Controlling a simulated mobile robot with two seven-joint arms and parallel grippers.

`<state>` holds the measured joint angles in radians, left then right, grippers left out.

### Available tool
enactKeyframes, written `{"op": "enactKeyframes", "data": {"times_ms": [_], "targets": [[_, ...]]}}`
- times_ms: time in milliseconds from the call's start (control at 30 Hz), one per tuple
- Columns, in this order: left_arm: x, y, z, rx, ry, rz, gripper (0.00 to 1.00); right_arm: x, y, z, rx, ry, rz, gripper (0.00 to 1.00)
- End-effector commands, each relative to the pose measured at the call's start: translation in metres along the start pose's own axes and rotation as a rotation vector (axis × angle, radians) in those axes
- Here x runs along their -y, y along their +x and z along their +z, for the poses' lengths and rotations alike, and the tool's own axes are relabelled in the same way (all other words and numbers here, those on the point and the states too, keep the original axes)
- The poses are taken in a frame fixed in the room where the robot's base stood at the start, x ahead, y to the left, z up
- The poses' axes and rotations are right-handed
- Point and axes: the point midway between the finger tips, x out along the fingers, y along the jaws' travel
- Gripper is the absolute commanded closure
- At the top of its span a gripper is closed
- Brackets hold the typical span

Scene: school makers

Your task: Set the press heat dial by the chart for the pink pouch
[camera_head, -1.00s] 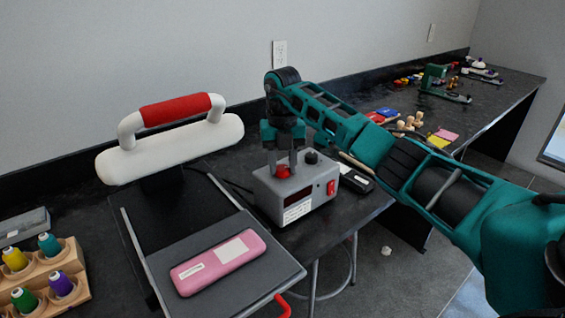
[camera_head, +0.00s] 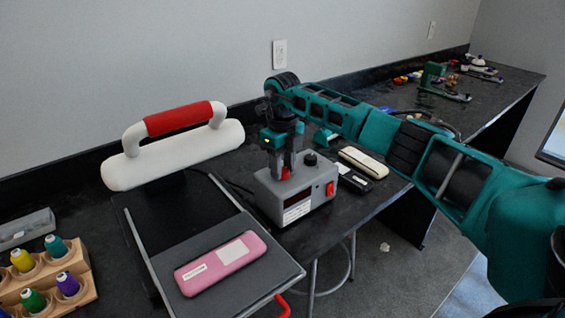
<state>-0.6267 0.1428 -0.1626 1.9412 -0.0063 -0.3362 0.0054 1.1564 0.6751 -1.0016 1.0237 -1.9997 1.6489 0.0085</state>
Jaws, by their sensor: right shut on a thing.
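The grey control box (camera_head: 266,192) stands on the bench beside the heat press. It has a red dial (camera_head: 287,172) and a black knob (camera_head: 310,159) on top, a dark display (camera_head: 297,198), a white label (camera_head: 297,213) and a red switch (camera_head: 330,188) in front. My right gripper (camera_head: 288,165) points down from above and is shut on the red dial, partly hiding it. The dial's setting cannot be read. The pink pouch (camera_head: 245,267) lies flat on the press's lower plate (camera_head: 277,273). The press's white upper part (camera_head: 185,158) with red handle is raised. My left gripper is not in view.
A wooden rack (camera_head: 85,292) with several thread spools stands at the front left. A cream pouch (camera_head: 364,163) and a black pouch (camera_head: 354,181) lie right of the box. Tools lie farther along the bench.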

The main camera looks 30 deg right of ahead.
Motion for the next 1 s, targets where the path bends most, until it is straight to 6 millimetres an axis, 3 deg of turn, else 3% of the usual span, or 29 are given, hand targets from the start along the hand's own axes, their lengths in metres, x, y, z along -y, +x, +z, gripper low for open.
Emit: {"op": "enactKeyframes", "data": {"times_ms": [500, 1000], "targets": [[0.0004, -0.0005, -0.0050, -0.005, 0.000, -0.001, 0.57, 0.0007, -0.0014, 0.0006, 0.003, -0.320, -0.001, 0.93], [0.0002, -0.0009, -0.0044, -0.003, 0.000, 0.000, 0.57, 0.0005, -0.0016, 0.0011, 0.006, -0.372, -0.002, 0.93]]}}
